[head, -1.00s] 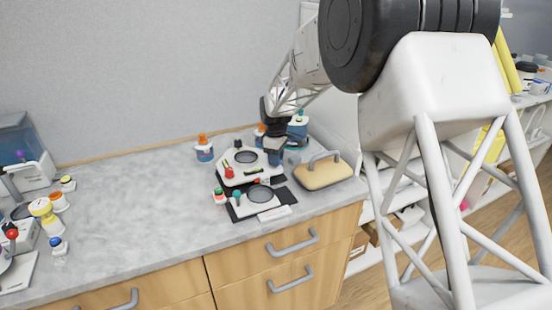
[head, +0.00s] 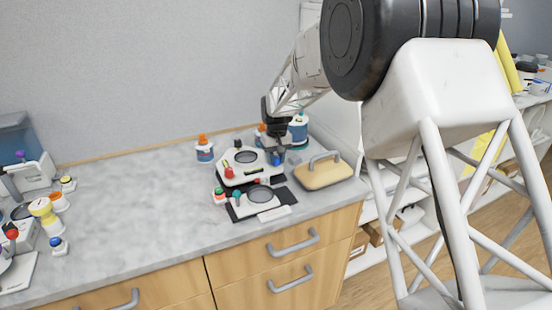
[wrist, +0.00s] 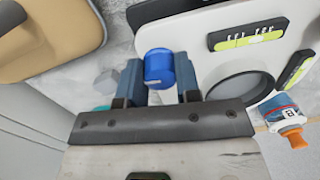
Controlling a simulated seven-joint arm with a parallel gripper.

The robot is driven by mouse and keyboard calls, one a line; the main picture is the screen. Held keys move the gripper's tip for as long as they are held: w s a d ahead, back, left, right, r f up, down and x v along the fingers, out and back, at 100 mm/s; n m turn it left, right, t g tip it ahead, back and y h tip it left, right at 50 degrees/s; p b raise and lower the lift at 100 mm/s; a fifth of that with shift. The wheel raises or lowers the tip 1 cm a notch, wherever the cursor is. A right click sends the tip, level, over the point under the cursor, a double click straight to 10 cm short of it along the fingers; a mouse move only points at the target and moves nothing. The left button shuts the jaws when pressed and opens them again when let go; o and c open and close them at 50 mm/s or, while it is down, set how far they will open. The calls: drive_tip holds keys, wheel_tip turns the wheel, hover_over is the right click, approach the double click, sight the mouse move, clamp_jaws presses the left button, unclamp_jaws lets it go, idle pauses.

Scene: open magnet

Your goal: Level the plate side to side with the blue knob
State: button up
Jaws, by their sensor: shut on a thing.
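The blue knob (wrist: 159,69) is a short blue cylinder beside the white plate's edge in the wrist view. My gripper (wrist: 159,80) has one finger on each side of the knob and is shut on it. The white plate (wrist: 210,70) has a round dark window and two black vials with green faces, one along its edge (wrist: 245,38) and one at its side (wrist: 297,68). I cannot read their bubbles. A red knob (head: 228,173) shows at the plate's front left.
A tan block with a grey handle (head: 323,175) stands close on the right. A lower stage (head: 240,209) with green and red knobs is in front. Orange-capped bottles (head: 204,150) stand behind. The counter to the left is mostly clear.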

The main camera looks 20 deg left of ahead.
sight(277, 157)
drive_tip(key=shift+m, duration=0.6)
drive_tip(key=o, duration=0.9)
drive_tip(key=shift+o, duration=0.2)
drive_tip(key=shift+w+r, duration=0.15)
drive_tip(key=shift+r, duration=1.8)
drive_tip(key=shift+w+r, duration=0.1)
drive_tip(key=shift+r, duration=1.85)
